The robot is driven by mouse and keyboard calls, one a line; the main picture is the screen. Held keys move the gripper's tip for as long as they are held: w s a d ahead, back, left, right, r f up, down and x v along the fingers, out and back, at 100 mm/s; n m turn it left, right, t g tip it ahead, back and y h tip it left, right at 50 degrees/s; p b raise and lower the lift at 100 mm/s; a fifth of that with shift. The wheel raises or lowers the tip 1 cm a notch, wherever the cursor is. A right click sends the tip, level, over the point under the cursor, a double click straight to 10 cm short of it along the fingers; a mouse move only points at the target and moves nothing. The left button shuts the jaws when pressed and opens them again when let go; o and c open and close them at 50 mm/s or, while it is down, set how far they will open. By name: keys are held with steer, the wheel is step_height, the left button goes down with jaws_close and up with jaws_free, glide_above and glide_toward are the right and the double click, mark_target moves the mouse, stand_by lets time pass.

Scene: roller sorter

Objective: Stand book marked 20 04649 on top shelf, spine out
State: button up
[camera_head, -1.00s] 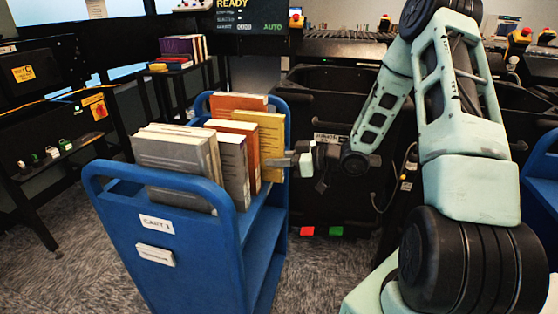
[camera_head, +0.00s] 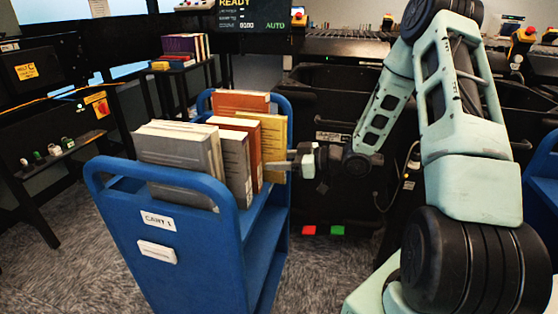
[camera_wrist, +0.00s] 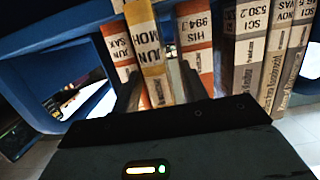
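Several upright books stand on the top of a blue cart (camera_head: 215,205). The yellow book (camera_head: 274,135) stands at the right of the row; in the wrist view its spine label (camera_wrist: 152,32) reads JUN MOH. My gripper (camera_head: 280,166) is at the yellow book's spine, level with its lower part. In the wrist view my gripper's fingers (camera_wrist: 162,90) are apart, one on each side of the yellow book, with no clear squeeze on it. An orange-red book (camera_wrist: 196,45), labelled HIS 994.3, stands close beside the right finger. I cannot read the number 20 04649 on any book.
Grey books (camera_head: 175,150) fill the cart's near end; one large orange book (camera_head: 240,102) stands at the far end. A dark shelf rack (camera_head: 165,95) with books stands behind left. Dark bins (camera_head: 335,90) stand behind my arm. Carpet is clear left of the cart.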

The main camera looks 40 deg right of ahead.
steer(key=v, duration=1.7)
steer(key=shift+d+p, duration=0.15)
steer(key=shift+p, duration=0.25)
steer(key=shift+s, duration=0.1)
